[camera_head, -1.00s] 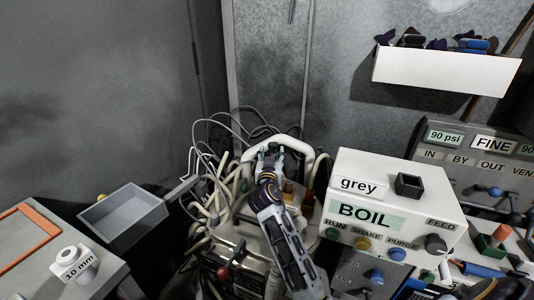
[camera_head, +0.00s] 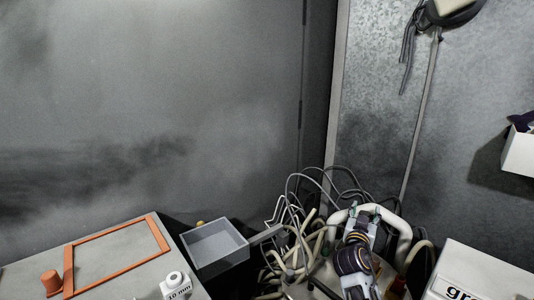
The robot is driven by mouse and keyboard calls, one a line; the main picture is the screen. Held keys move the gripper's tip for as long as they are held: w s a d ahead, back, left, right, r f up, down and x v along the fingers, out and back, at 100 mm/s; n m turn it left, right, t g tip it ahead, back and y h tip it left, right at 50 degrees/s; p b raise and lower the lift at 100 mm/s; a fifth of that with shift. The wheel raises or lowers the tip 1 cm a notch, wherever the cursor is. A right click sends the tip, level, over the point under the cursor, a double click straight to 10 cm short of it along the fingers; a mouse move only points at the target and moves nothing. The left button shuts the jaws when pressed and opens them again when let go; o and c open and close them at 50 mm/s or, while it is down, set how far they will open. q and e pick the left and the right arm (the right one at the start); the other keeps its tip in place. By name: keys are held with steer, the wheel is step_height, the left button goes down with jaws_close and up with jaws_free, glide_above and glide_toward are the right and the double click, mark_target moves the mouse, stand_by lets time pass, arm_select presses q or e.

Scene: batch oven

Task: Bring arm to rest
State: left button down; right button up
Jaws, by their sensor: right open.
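My right gripper (camera_head: 363,211) is at the lower right of the head view, in front of a white curved handle (camera_head: 400,240) on a machine with many hoses. Its fingers point up and away from me, stand apart and hold nothing that I can see. I cannot tell whether it touches the handle. My left gripper is not in view.
A grey open tray (camera_head: 217,247) sits left of the hoses (camera_head: 290,245). A table with an orange frame (camera_head: 117,254), an orange cup (camera_head: 51,281) and a white "10 mm" piece (camera_head: 176,285) is at lower left. A white box (camera_head: 480,272) stands at lower right.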

arm_select(q)
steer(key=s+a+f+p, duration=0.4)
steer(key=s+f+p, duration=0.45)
steer(key=p, duration=0.65)
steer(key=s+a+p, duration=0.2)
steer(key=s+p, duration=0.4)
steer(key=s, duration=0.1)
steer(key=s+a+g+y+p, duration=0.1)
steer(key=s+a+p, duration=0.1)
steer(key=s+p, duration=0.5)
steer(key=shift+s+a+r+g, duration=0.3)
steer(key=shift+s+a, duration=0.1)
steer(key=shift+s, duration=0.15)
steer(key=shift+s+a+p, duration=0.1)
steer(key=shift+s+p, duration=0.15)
steer(key=shift+p, duration=0.05)
stand_by(0.3)
